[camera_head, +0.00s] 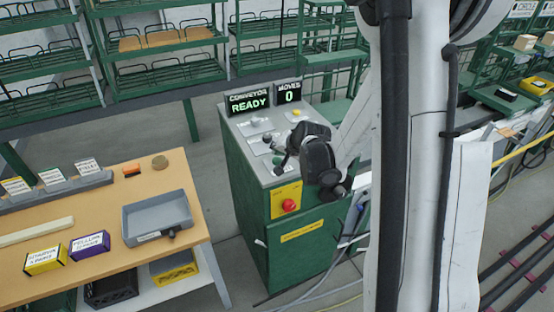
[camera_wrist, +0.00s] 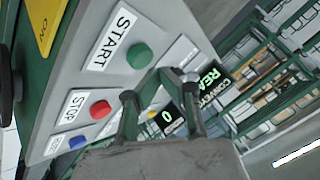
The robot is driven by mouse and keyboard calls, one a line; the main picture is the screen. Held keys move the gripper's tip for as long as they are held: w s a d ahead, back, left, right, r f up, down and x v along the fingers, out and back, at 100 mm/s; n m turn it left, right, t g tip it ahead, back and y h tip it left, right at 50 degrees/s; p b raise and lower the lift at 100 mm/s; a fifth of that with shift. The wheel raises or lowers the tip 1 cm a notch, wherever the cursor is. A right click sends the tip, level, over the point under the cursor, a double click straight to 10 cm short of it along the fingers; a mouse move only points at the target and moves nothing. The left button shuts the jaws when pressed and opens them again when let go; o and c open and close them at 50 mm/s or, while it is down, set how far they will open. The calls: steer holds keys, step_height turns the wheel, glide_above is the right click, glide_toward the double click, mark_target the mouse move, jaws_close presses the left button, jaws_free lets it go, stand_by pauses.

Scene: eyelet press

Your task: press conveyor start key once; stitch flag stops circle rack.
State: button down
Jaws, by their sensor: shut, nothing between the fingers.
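The conveyor start key is a green round button (camera_wrist: 139,56) beside a START label on the grey panel in the wrist view. A red button (camera_wrist: 100,109) beside a STOP label and a blue button (camera_wrist: 77,142) lie lower left. My gripper (camera_wrist: 158,76) is shut and empty, its tips pictured just right of and below the green button. I cannot tell whether they touch the panel. In the head view my gripper (camera_head: 280,166) is over the console top (camera_head: 250,128) and hides part of it. The display (camera_head: 249,103) reads CONVEYOR READY, and another (camera_head: 289,92) reads MOVES 0.
A red knob (camera_head: 289,205) on a yellow plate is on the console front. A wooden table (camera_head: 110,204) with a grey tray (camera_head: 158,218) and labelled boxes stands left. Green racks (camera_head: 160,75) stand behind. My arm blocks the view right of the console.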

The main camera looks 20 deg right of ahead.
steer(key=shift+f+b, duration=0.2)
steer(key=shift+b, duration=0.15)
steer(key=shift+f+b, duration=0.25)
steer(key=shift+b, duration=0.1)
